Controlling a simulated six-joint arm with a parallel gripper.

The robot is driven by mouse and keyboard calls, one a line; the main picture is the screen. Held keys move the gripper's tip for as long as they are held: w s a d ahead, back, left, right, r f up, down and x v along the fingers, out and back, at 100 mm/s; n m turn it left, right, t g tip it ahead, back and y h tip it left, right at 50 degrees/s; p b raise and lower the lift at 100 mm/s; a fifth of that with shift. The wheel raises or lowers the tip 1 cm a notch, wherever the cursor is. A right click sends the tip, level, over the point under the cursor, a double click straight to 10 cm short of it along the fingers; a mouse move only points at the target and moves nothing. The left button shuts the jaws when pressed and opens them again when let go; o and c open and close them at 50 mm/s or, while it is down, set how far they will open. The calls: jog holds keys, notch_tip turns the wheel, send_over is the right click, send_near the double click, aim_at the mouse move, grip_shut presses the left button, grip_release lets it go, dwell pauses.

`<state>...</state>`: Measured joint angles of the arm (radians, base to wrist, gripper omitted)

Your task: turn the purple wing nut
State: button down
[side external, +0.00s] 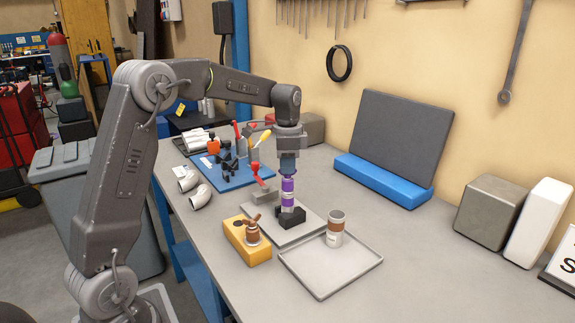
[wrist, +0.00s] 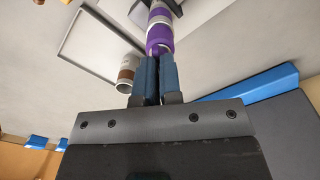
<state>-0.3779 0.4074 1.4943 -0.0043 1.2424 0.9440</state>
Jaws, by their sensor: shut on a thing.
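The purple wing nut (side external: 288,184) is at the top of an upright purple-and-white cylindrical piece, which stands in a black block (side external: 291,217) on a grey plate. My gripper (side external: 288,174) points straight down over it, its blue fingers shut on the purple top. In the wrist view, the fingertips of my gripper (wrist: 158,58) sit close together against the purple wing nut (wrist: 160,44). The fingers hide much of its shape, so I cannot make out the wings.
A grey tray (side external: 331,288) lies to the right, with a brown-and-white cup (side external: 335,229) standing by its back edge. A yellow block (side external: 245,245) with a brown fitting stands to the left. A red-handled part (side external: 262,176) is close behind my gripper.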

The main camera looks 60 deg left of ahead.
jog(key=shift+w+r, duration=0.1)
jog(key=shift+r, duration=0.2)
jog(key=c, duration=1.3)
grip_release()
jog(key=shift+f, duration=0.2)
notch_tip(320, 180, up, 14)
jog(key=shift+f, duration=0.1)
